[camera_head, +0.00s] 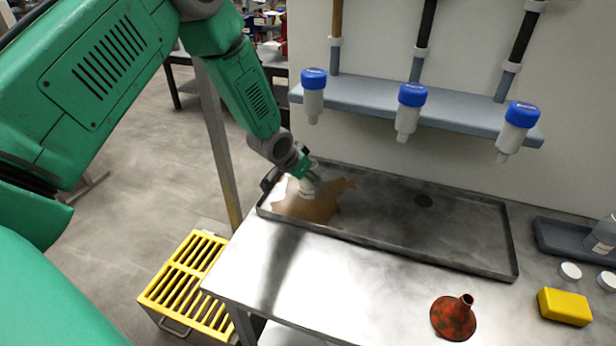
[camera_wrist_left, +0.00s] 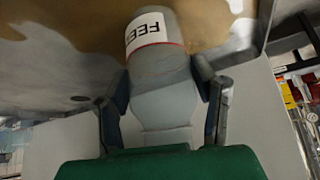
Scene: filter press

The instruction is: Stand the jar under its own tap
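A pale jar (camera_head: 308,189) is at the left end of the metal drip tray (camera_head: 460,268), low by the brown puddle (camera_head: 318,208). In the left wrist view the jar (camera_wrist_left: 162,100) shows a white label with a red line; the letters "FEE" are readable. My left gripper (camera_wrist_left: 160,85) has a finger on each side of the jar and appears shut on it. In the head view this gripper (camera_head: 290,180) partly hides the jar. Three taps with blue tops hang from the shelf: left (camera_head: 313,100), middle (camera_head: 409,112), right (camera_head: 514,132). Their markings are too small to read.
The grey shelf (camera_head: 365,97) spans the wall above the tray. A rusty funnel (camera_head: 454,318), yellow sponge (camera_head: 565,307) and white lids (camera_head: 570,271) lie on the bench. A bottle (camera_head: 603,236) stands at a grey tray (camera_head: 560,240). A yellow slatted crate (camera_head: 190,278) is on the floor.

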